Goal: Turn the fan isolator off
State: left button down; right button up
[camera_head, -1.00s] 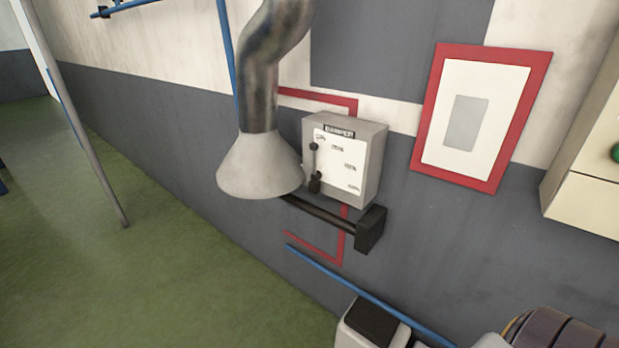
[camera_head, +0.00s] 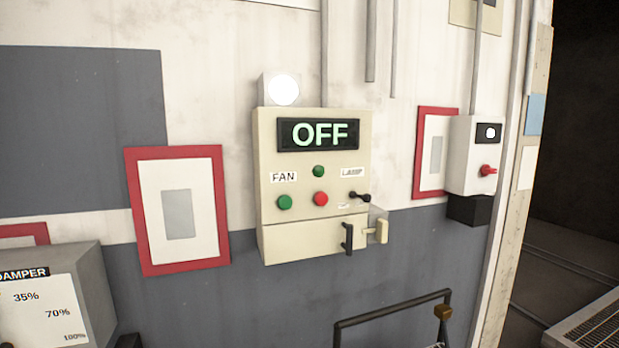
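A cream fan control panel (camera_head: 262,225) hangs on the wall in the middle of the head view. Its display (camera_head: 318,135) reads OFF in green letters. Below are a FAN label (camera_head: 284,177), green buttons (camera_head: 285,202), a red button (camera_head: 320,198) and a small black lever (camera_head: 360,196) under a LAMP label. A black handle (camera_head: 347,238) is on its lower cover. A light grey box (camera_head: 470,150) with a red rotary handle (camera_head: 487,170) and a small lit window is on the wall to the right; it carries no readable label. Neither gripper shows.
The grey DAMPER box (camera_head: 85,265) is at the lower left. Red-framed notices (camera_head: 138,215) hang beside the panels. A black tubular rail (camera_head: 395,307) stands low in front of the wall. A dark opening (camera_head: 580,120) lies at the far right.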

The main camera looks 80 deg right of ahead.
aim_at(486, 169)
jog(key=z, duration=3.8)
jog(key=i+l, duration=0.1)
jog(key=l, duration=0.2)
jog(key=i+l, duration=0.15)
jog(key=l, duration=0.2)
jog(key=i+l, duration=0.1)
jog(key=l, duration=0.2)
